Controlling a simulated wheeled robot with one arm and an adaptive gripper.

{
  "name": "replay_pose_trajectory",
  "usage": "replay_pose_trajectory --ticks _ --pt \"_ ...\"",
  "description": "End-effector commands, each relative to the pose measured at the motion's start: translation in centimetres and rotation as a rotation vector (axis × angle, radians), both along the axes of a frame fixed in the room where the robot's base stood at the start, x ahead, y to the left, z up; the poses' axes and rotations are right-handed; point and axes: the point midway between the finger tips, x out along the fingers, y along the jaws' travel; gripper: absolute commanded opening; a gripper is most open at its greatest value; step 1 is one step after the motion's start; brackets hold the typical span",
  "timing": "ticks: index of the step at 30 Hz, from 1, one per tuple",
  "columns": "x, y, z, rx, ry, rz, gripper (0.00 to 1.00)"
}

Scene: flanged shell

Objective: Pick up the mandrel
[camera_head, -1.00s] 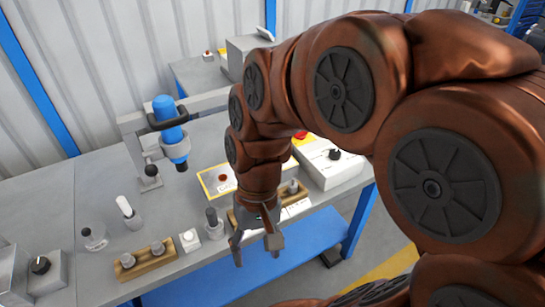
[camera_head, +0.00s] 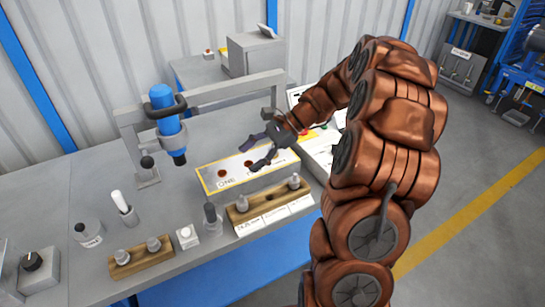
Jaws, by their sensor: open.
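My gripper (camera_head: 248,158) is open and empty, its fingers pointing left over the white box with a yellow border. I cannot tell for sure which piece is the mandrel. A dark grey upright post on a wider base (camera_head: 211,216) stands on the bench, left of the wooden rack. The wooden rack (camera_head: 268,206) holds grey pegs, one near its left end (camera_head: 242,203) and one at its right end (camera_head: 294,182). A second, smaller wooden block (camera_head: 127,268) at the front left holds two more grey pegs. My gripper is apart from all of these.
A blue press tool on a grey frame (camera_head: 165,120) stands behind. The white box (camera_head: 214,184) lies below my gripper, with a white control box (camera_head: 320,146) to its right. A white-topped piece (camera_head: 123,207), a small bottle (camera_head: 87,232) and a white button box (camera_head: 187,237) stand on the bench.

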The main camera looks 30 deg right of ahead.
Motion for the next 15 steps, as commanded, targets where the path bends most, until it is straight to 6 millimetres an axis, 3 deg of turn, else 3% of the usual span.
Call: replay_pose_trajectory --ticks 1,9,15 --pt "0.8 -2.2 -1.0 0.037 0.014 -0.069 0.61" --pt "3.1 -12.4 -4.4 0.223 0.073 -0.381 0.61" --pt "3.2 -17.3 -6.0 0.304 0.092 -0.515 0.61"
